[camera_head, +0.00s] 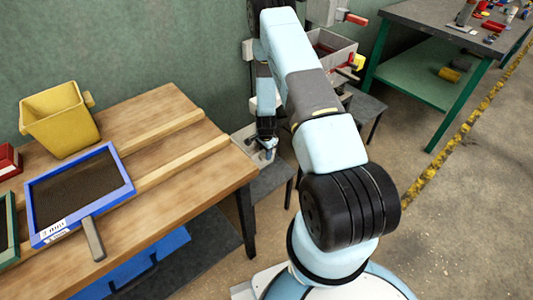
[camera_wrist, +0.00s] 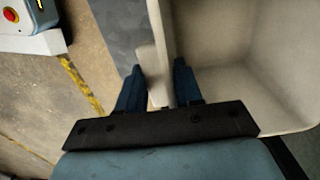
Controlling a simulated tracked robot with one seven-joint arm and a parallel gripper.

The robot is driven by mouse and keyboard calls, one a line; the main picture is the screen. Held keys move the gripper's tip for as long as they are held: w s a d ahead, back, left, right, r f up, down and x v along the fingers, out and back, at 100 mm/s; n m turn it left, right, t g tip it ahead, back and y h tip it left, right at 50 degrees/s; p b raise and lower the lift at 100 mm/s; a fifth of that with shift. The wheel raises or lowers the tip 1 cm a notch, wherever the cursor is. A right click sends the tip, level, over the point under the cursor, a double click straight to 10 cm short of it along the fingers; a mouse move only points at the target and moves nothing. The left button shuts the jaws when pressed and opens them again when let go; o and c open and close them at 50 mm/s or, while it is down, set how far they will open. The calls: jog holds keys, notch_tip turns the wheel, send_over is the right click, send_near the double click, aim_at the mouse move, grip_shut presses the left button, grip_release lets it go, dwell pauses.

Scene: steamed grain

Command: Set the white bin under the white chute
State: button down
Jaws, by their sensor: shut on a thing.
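My gripper (camera_wrist: 159,70) is shut on a wall of the white bin (camera_wrist: 240,75); in the wrist view one dark blue finger is outside the wall and the other inside. The part of the bin's inside that shows is empty. In the head view my gripper (camera_head: 267,150) is low beyond the table's right end, beside a pale piece (camera_head: 242,138) that may be part of the bin.
A wooden table (camera_head: 190,155) at left holds a yellow bin (camera_head: 60,120) and a blue-framed sieve (camera_head: 128,180). A grey tray (camera_head: 338,57) with red handles stands behind my arm. A green-legged bench (camera_head: 445,60) is at upper right. The floor at right is open.

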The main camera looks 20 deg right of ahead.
jog(key=c, duration=0.7)
grip_release()
jog(key=shift+c, duration=0.2)
